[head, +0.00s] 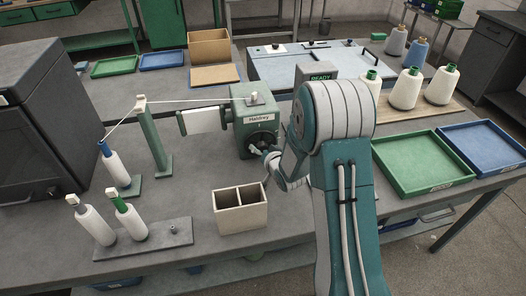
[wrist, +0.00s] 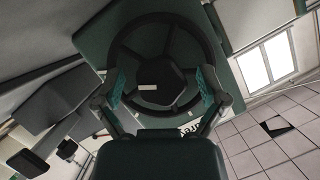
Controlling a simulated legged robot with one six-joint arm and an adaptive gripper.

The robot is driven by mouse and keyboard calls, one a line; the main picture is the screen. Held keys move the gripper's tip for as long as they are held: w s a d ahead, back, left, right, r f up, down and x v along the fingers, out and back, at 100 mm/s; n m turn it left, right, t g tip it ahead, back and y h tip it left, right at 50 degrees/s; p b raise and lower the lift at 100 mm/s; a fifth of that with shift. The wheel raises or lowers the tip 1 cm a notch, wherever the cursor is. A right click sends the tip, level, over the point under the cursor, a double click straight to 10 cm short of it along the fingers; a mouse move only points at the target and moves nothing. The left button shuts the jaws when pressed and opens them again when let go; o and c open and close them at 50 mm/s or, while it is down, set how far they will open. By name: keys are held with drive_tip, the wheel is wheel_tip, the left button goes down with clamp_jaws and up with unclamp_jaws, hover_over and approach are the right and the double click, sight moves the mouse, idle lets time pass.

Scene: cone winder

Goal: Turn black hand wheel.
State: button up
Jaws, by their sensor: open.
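The black hand wheel (wrist: 168,70) fills the upper middle of the wrist view, with a thick rim, spokes and a dark hub carrying a small pale mark. It is mounted on the green winder housing (wrist: 228,62). My gripper (wrist: 160,88) is open, with one finger on each side of the hub, in front of the wheel. I cannot tell whether the fingers touch it. In the head view the green winder (head: 255,118) stands mid-table. My gripper (head: 262,151) is at its front face, and the wheel is largely hidden there.
A cream two-part box (head: 240,216) stands just in front of the winder. A green yarn post (head: 153,140) and several yarn cones are to the left. A green tray (head: 408,165) and a blue tray (head: 487,150) lie to the right. The front left table holds a cone rack (head: 150,240).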

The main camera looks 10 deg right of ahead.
drive_tip(key=v, duration=1.2)
drive_tip(key=shift+w+f, duration=0.1)
